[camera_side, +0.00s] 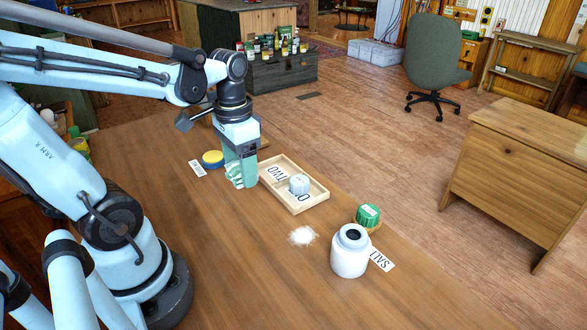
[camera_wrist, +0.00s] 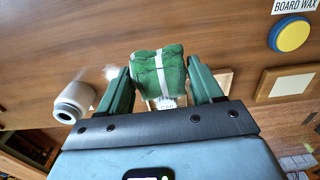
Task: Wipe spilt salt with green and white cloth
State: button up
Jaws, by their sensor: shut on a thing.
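My gripper (camera_side: 240,168) is shut on a green and white cloth (camera_wrist: 158,70). In the wrist view the cloth is bunched between the two dark green fingers, with a white stripe down its middle. In the side view it hangs beside the left end of a wooden tray, above the table. The spilt salt (camera_side: 303,236) is a small white heap on bare table, right of and nearer than the cloth. It shows faintly left of the cloth in the wrist view (camera_wrist: 110,72). The white jar (camera_side: 350,255) stands upright near the salt, by a SALT label (camera_side: 381,260).
The shallow wooden tray (camera_side: 316,202) holds a small white object (camera_side: 299,184). A green item (camera_side: 367,215) sits in a round wooden holder behind the jar. A yellow and blue tin (camera_side: 212,159) stands left of my gripper. The table's near middle is clear.

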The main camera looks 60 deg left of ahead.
jog(key=shift+w+d+f, duration=0.1)
jog(key=shift+w+d, duration=0.1)
jog(key=shift+d, duration=0.15)
send_near(305, 235)
jog(key=s, duration=0.4)
jog(key=shift+f, duration=2.95)
jog(key=shift+f, duration=0.4)
jog(key=shift+w, duration=0.15)
jog(key=shift+w, duration=0.75)
jog(key=shift+w, duration=0.15)
jog(key=shift+w, duration=0.8)
jog(key=shift+w, duration=0.1)
